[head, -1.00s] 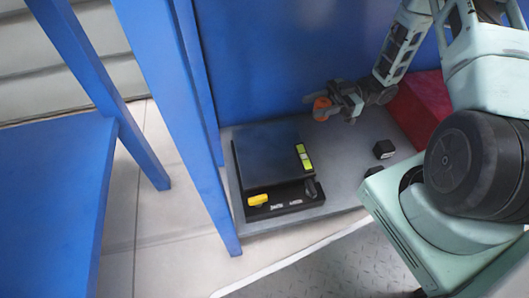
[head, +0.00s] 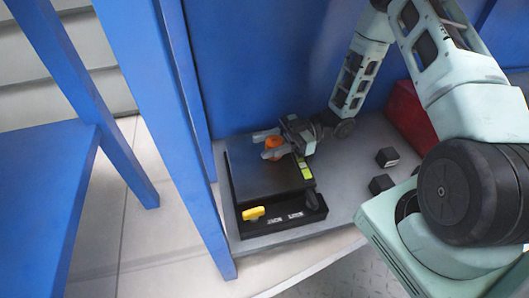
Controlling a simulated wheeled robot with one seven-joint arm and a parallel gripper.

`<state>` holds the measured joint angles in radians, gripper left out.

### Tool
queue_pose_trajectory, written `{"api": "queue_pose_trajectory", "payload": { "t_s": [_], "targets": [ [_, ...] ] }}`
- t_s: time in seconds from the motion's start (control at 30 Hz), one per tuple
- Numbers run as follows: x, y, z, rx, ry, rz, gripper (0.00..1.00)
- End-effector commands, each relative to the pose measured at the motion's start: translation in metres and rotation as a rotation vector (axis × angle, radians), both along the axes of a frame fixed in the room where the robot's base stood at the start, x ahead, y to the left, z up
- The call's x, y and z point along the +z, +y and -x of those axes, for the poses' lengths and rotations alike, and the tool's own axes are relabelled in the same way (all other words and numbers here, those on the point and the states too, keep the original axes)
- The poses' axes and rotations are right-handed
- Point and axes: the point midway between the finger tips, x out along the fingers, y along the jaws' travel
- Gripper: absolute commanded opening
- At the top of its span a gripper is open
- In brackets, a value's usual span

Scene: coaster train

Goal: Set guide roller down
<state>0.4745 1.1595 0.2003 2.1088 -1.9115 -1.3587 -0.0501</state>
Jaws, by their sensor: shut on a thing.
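The guide roller, an orange round piece (head: 273,142), is held between the fingers of my gripper (head: 268,144). My gripper is shut on it, over the far right part of a dark flat-topped box (head: 252,178). I cannot tell whether the roller touches the box top or hangs just above it. The gripper fingers hide part of the roller.
A black tray (head: 270,226) at the box's front holds a yellow piece (head: 253,213). A yellow-green level (head: 305,168) lies at the box's right edge. Two black cubes (head: 387,157) (head: 381,184) and a red box (head: 410,118) stand right. Blue posts (head: 170,120) stand left.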

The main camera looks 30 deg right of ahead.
Motion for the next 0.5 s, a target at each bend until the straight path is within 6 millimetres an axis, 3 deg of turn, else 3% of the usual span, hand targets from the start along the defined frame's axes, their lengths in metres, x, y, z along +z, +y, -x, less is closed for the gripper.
{"api": "queue_pose_trajectory", "payload": {
  "t_s": [0.07,0.5],
  "targets": [
    [-0.0137,0.0074,-0.0004,-0.001,0.001,-0.001,0.13],
    [-0.0161,0.0104,-0.0007,-0.001,0.0,0.0,0.13]
  ]
}}
